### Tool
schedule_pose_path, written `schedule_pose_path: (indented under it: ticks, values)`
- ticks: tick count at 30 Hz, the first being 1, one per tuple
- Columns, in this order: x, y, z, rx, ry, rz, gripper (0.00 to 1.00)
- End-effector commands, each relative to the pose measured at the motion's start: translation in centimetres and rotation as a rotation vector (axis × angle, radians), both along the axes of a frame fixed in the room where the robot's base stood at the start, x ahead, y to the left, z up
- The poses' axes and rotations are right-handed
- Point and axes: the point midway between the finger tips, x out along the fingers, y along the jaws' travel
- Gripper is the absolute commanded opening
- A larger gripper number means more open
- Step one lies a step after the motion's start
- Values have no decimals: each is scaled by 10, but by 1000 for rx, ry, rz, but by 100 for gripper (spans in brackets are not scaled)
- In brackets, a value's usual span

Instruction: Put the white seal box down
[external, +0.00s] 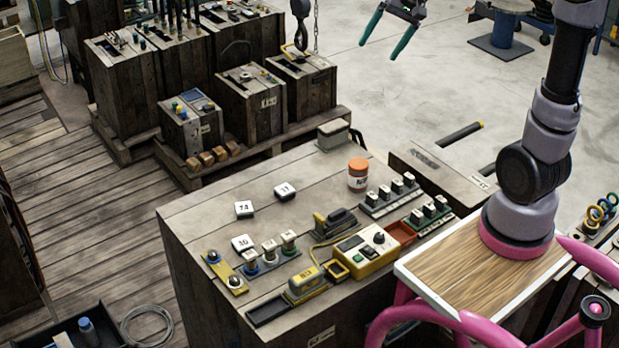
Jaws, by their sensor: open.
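My gripper (384,48) is at the top edge of the external view, above the concrete floor. Its two teal fingers are spread and nothing shows between them. Three small white-topped blocks with dark numbers lie apart on the worktop: one at the back (285,190), one at the left (244,208) and one nearer the front (242,243). I cannot tell whether one of them is the white seal box.
The worktop (205,219) also bears an orange-and-white jar (358,174), a cream control box (366,257), a yellow-handled tool (306,283) and racks of stamp-like blocks (390,196). Bare worktop shows around the numbered blocks. Wooden crates (250,105) stand behind on pallets.

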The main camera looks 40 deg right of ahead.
Motion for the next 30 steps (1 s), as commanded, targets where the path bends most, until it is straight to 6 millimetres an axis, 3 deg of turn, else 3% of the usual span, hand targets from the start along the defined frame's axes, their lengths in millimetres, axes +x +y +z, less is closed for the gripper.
schedule_pose_path:
  ticks: [1, 6, 12, 18, 30]
  values:
    - [-25, -1, 11, -31, -50, 21, 89]
    - [-94, -8, 24, -136, -189, 88, 89]
    - [-151, -17, 21, -227, -315, 145, 89]
    - [-172, -21, 15, -264, -365, 168, 89]
    - [-172, -21, 15, -266, -366, 169, 89]
